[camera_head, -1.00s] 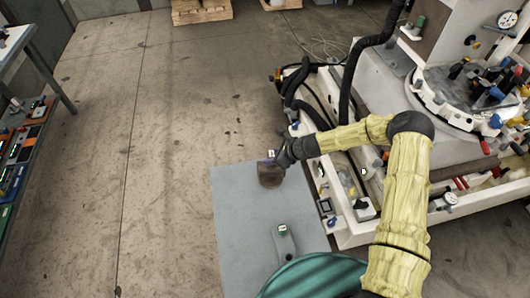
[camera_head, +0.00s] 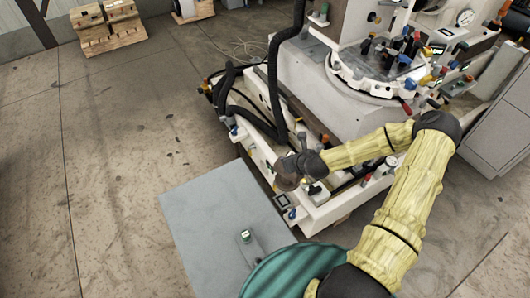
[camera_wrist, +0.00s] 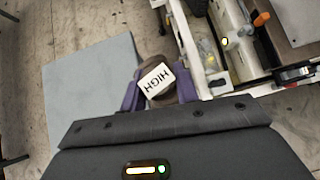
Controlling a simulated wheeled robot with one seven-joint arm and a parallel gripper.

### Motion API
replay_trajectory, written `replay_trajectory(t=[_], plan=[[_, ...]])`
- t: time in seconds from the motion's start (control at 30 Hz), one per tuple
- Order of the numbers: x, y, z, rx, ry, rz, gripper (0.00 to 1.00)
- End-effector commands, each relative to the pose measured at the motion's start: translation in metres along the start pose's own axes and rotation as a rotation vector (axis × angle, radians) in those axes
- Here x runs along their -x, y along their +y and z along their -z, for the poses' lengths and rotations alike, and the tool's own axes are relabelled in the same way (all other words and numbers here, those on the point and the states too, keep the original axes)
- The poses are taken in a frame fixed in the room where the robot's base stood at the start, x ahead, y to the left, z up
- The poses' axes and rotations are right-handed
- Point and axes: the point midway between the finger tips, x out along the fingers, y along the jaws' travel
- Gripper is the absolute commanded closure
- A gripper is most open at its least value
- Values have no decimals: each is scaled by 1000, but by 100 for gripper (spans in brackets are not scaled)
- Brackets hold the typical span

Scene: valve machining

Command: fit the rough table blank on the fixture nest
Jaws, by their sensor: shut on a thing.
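My gripper (camera_wrist: 160,92) shows in the wrist view with purple fingers on both sides of a brown, rounded piece (camera_wrist: 152,63), likely the rough table blank. A white label reading "HIGH" covers much of its face. In the head view the piece (camera_head: 286,184) hangs below my gripper (camera_head: 288,168), at the machine's near left edge. A round table (camera_head: 372,82) on the machine carries several clamps and small coloured parts. I cannot tell which part is the fixture nest. The piece is apart from the round table.
A grey plate (camera_head: 205,215) lies on the floor left of the machine. The machine's low white frame (camera_head: 325,208) holds small parts and hoses (camera_head: 270,110). Wooden pallets (camera_head: 108,30) stand at the back left. The floor on the left is clear.

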Motion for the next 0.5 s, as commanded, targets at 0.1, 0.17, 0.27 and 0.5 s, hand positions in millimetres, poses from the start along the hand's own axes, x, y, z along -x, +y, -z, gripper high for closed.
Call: replay_trajectory(t=[0.1, 0.17, 0.27, 0.5], plan=[[24, -26, 2, -87, -5, 93, 100], [34, -37, 4, -128, -4, 134, 100], [49, -51, 7, -184, -5, 189, 100], [65, -66, 10, -247, -4, 248, 100]])
